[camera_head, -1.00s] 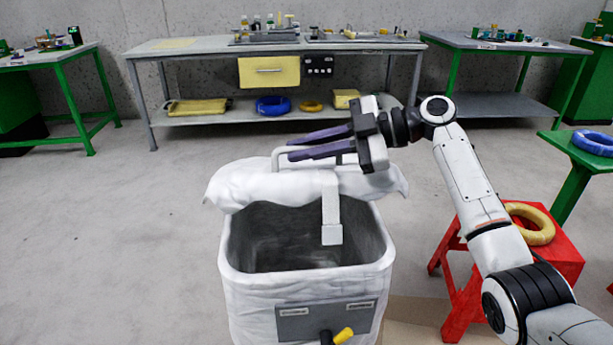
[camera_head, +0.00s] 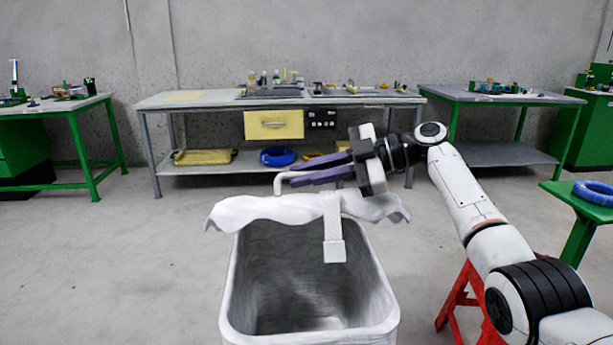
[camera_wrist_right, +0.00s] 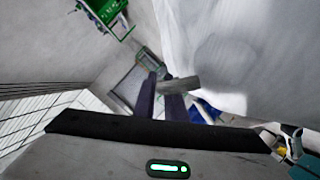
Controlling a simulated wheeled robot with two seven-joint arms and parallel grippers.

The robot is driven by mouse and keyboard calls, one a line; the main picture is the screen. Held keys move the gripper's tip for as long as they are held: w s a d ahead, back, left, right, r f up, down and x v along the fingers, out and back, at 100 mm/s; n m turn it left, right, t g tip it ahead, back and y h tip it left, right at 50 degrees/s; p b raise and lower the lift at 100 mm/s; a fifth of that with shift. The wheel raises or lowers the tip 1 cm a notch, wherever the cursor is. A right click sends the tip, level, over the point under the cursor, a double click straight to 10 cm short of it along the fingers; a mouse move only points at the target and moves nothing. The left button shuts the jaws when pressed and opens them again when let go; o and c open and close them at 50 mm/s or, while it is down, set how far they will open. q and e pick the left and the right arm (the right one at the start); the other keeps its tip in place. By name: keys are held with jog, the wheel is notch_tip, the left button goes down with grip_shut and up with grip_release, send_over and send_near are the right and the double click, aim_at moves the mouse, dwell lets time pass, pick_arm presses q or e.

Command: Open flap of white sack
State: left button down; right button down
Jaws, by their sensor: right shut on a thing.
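The white sack (camera_head: 378,288) stands open-topped below the middle of the head view, its grey inside visible. Its white flap (camera_head: 255,212) is folded back along the far rim, with wavy edges. A pale strap (camera_head: 335,250) hangs from the flap over the opening. My right gripper (camera_head: 291,173) comes in from the right, its dark purple fingers shut on the flap's grey handle (camera_head: 279,183), above the far rim. In the right wrist view the handle (camera_wrist_right: 180,85) crosses by the fingertips. My left gripper is not in view.
A long grey workbench (camera_head: 205,97) with a yellow drawer (camera_head: 273,125) stands behind the sack. Green-framed tables stand at left (camera_head: 62,107) and right (camera_head: 508,97). A red stool (camera_head: 457,300) is partly hidden at right. Floor left of the sack is clear.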

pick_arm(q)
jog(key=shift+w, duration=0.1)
pick_arm(e)
jog(key=c, duration=2.1)
grip_release()
pick_arm(q)
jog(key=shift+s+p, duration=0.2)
jog(key=shift+p, duration=0.25)
pick_arm(e)
jog(key=v, duration=1)
jog(key=shift+d, duration=0.15)
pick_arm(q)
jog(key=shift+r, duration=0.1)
pick_arm(e)
jog(key=shift+s, duration=0.1)
